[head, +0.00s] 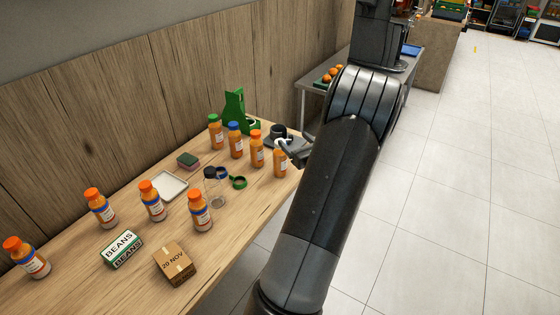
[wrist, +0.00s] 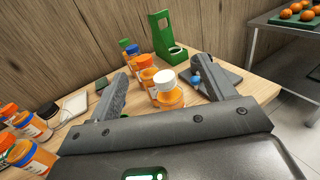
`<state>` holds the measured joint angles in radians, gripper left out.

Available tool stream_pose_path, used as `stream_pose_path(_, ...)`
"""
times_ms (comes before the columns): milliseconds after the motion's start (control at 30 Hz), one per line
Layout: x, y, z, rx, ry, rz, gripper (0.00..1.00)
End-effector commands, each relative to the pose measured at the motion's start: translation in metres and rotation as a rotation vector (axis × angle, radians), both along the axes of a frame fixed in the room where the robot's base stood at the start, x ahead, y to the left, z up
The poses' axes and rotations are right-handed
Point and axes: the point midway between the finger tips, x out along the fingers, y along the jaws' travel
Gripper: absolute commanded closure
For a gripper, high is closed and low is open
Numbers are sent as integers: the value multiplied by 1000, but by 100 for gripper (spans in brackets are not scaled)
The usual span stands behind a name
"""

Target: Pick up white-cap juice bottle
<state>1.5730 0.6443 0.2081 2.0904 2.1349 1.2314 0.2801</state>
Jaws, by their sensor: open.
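The white-cap juice bottle (head: 280,163) stands upright on the wooden table near its right edge, with orange juice inside. In the wrist view the same bottle (wrist: 170,100) shows its white cap between my two fingers. My gripper (wrist: 161,72) is open, with one finger left and one right of the bottle and visible gaps on both sides. In the head view my gripper (head: 292,147) is at the bottle's cap, partly hidden by my arm.
An orange-cap bottle (head: 257,150) stands close beside it, then a blue-cap (head: 236,142) and a green-cap bottle (head: 215,133). A green stand (head: 236,108) and a dark device (head: 279,135) are behind. Other bottles, a beans box (head: 121,250) and a carton (head: 174,264) stand nearer.

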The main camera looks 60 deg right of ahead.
Motion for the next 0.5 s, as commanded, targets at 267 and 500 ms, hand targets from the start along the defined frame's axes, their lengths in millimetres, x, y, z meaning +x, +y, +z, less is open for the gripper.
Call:
stream_pose_path(267, 0, 0, -88, 2, 0, 0, 24)
stream_pose_path(500, 8, -4, -107, -4, 0, 3, 24)
